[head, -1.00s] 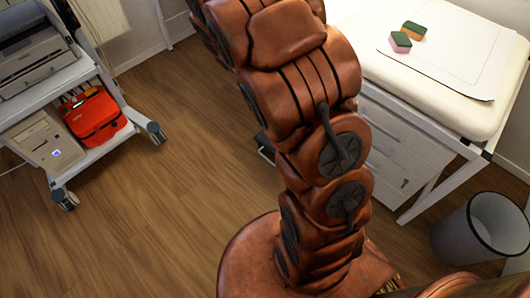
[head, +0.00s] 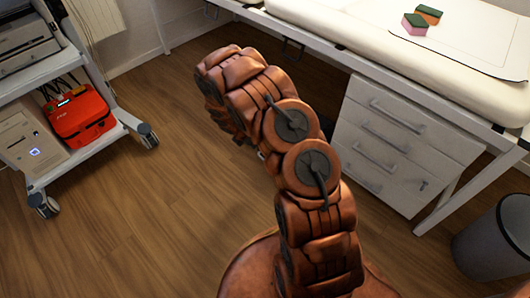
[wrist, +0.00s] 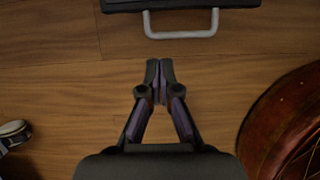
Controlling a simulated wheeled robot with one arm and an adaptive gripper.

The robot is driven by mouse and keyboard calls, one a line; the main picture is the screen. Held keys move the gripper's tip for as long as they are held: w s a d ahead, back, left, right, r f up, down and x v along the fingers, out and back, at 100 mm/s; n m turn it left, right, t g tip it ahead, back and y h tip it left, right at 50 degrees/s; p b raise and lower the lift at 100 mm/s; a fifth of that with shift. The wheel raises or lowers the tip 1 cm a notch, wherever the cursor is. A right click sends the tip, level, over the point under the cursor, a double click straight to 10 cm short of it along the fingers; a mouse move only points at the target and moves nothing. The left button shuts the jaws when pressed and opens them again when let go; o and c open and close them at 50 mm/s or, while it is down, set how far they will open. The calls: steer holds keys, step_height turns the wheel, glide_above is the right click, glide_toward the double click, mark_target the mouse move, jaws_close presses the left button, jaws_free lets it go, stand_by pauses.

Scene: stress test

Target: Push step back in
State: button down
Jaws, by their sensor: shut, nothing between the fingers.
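The step shows at the top edge of the wrist view as a dark flat board (wrist: 125,4) with a pale grey U-shaped handle (wrist: 181,35). Only its near edge is in the picture. My gripper (wrist: 159,66) points at it over the wooden floor, with its fingers together and empty. The fingertips appear a little below and left of the handle's middle in the picture, apart from it. In the head view my arm hides my gripper and most of the step's area.
A white examination couch (head: 345,38) with a drawer cabinet (head: 389,150) stands at the right. Two sponges lie on it. A bin (head: 497,245) stands at lower right. A wheeled cart (head: 95,160) holding a red case (head: 80,117) stands left. Wooden floor between is clear.

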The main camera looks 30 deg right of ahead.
steer(key=w+d+f+b, duration=0.2)
steer(key=d+f+b, duration=0.3)
steer(key=f, duration=0.5)
steer(key=shift+d+b, duration=0.3)
steer(key=shift+d, duration=0.9)
